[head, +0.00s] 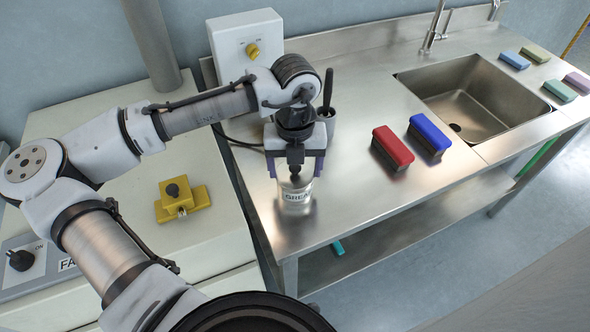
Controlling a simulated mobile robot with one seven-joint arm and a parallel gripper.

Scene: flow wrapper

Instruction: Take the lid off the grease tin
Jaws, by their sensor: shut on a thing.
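The grease tin (297,197) is a small silvery tin with a pale label reading "GREA". It stands upright on the steel counter near its front left edge. My gripper (296,171) points down over the tin, with its purple fingers on either side of the tin's top. It is shut on the lid, which is mostly hidden by the gripper. A dark knob-like part shows between the fingers. I see no clear gap between the lid and the tin.
A red block (392,149) and a blue block (430,134) lie right of the tin. A dark-handled brush in a holder (327,116) stands close behind my gripper. A sink (470,105) is further right. A yellow fixture (182,200) sits on the machine at left.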

